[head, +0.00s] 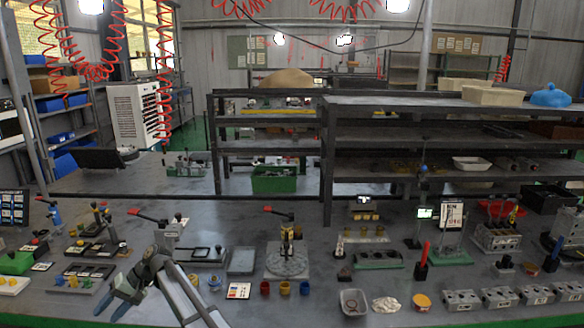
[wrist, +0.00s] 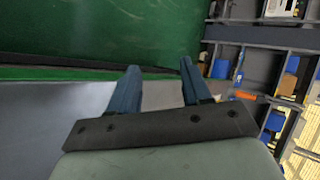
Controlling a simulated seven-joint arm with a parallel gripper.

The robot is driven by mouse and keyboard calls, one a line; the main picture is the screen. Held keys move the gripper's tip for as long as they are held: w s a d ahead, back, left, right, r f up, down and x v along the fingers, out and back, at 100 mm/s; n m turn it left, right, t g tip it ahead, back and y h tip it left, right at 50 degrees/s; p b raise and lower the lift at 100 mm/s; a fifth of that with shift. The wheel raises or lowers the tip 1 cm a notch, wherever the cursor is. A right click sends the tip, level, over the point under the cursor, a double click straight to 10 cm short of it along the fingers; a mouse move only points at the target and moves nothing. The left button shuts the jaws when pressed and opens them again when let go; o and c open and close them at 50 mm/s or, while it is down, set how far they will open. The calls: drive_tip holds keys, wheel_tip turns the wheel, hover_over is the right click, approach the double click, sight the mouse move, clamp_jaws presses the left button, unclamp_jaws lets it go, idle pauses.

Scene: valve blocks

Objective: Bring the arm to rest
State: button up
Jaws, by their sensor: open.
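My gripper (head: 124,294) is low at the left front of the workbench (head: 330,215) in the head view, its fingers spread and nothing between them. My arm reaches it from the bottom edge, bending near the grey square plate. In the wrist view the two blue fingers (wrist: 158,88) stand apart with empty space between them. A grey surface and a green surface lie beyond the fingertips there.
Valve blocks (head: 497,297) line the right front, near a small clear tray (head: 353,302). A round clamp fixture (head: 287,258) stands mid-bench. Left of my gripper are a tray with yellow parts (head: 73,281) and a green box (head: 17,262). Shelves (head: 420,140) stand behind.

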drive_tip(key=s+a+f+n, duration=0.2)
drive_tip(key=s+a+f, duration=0.15)
drive_tip(key=s, duration=0.55)
drive_tip(key=s+d+f+n+h, duration=0.1)
drive_tip(key=s+d+f, duration=0.2)
drive_tip(key=f, duration=0.5)
drive_tip(key=s+d+f+n, duration=0.1)
drive_tip(key=s+d+f, duration=0.25)
drive_tip(key=f, duration=0.45)
drive_tip(key=d+f+m+t+h, duration=0.15)
drive_tip(key=d+f, duration=0.45)
drive_tip(key=d, duration=0.6)
drive_tip(key=w+d+f+m+h, duration=0.1)
drive_tip(key=d+f+m, duration=0.1)
drive_tip(key=d+f, duration=0.75)
drive_tip(key=d+f+m+t+h, duration=0.15)
drive_tip(key=d+f, duration=0.25)
drive_tip(key=d, duration=1)
drive_tip(key=s+d+f+m+g+h, duration=0.1)
drive_tip(key=s+d+f+m+g, duration=0.1)
drive_tip(key=s+d, duration=0.9)
drive_tip(key=s+d+f+m+g+h, duration=0.1)
drive_tip(key=s+d+f+m+h, duration=0.1)
drive_tip(key=s+d, duration=0.9)
drive_tip(key=d+m, duration=0.1)
drive_tip(key=d, duration=0.7)
drive_tip(key=shift+d+f+m+g+h, duration=0.3)
drive_tip(key=shift+d+f+m+g, duration=0.05)
drive_tip(key=shift+m+g, duration=0.05)
